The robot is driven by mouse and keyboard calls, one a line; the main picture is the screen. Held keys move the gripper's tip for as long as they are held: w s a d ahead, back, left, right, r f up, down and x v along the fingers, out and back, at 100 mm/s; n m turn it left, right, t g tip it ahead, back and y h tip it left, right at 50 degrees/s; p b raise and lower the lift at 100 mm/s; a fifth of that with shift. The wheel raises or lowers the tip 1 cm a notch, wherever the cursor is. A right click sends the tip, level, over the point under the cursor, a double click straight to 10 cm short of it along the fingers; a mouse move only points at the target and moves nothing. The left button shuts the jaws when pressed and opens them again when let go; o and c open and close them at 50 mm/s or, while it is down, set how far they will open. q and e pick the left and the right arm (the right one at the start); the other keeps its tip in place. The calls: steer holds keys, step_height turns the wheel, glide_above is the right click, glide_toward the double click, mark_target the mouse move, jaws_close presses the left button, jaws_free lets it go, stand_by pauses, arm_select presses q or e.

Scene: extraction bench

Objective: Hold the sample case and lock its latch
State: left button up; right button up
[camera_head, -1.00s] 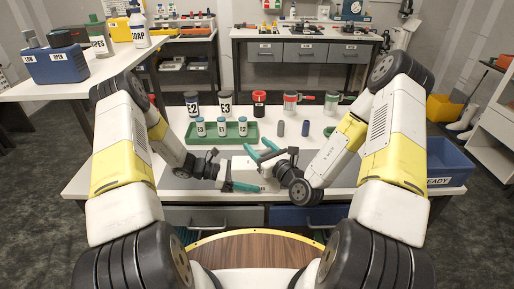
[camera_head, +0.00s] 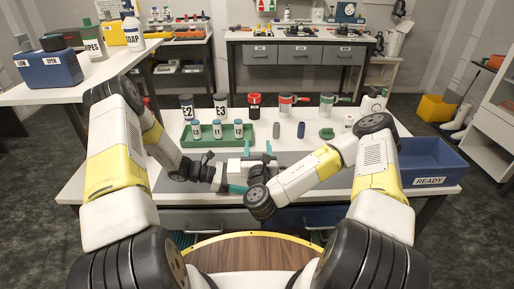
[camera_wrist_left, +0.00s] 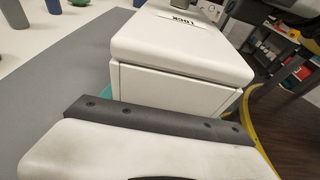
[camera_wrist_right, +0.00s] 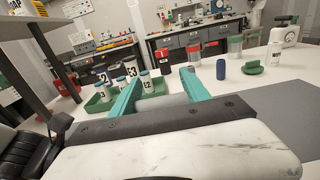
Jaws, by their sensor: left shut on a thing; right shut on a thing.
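The white sample case (camera_head: 234,174) is at the front middle of the bench. The left wrist view shows its lid and side close up (camera_wrist_left: 180,50), with an upside-down LOCK label. My left gripper (camera_head: 238,187) is shut on the case from the left, its teal finger partly hidden. My right gripper (camera_head: 258,147) is at the case's right end, its teal fingers pointing away from me with a gap between them.
Behind the case stands a green tray (camera_head: 217,143) with small vials. Canisters and jars line the back of the bench. A blue READY bin (camera_head: 430,165) is at the right. A side table with a blue box (camera_head: 48,70) is at the left.

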arm_select(q)
steer(key=shift+d, duration=0.1)
stand_by(0.3)
arm_select(e)
steer(key=o, duration=1.4)
steer(key=shift+r, duration=0.1)
step_height(320, 180, up, 10)
steer(key=shift+f, duration=0.1)
arm_select(q)
steer(key=o, duration=1.3)
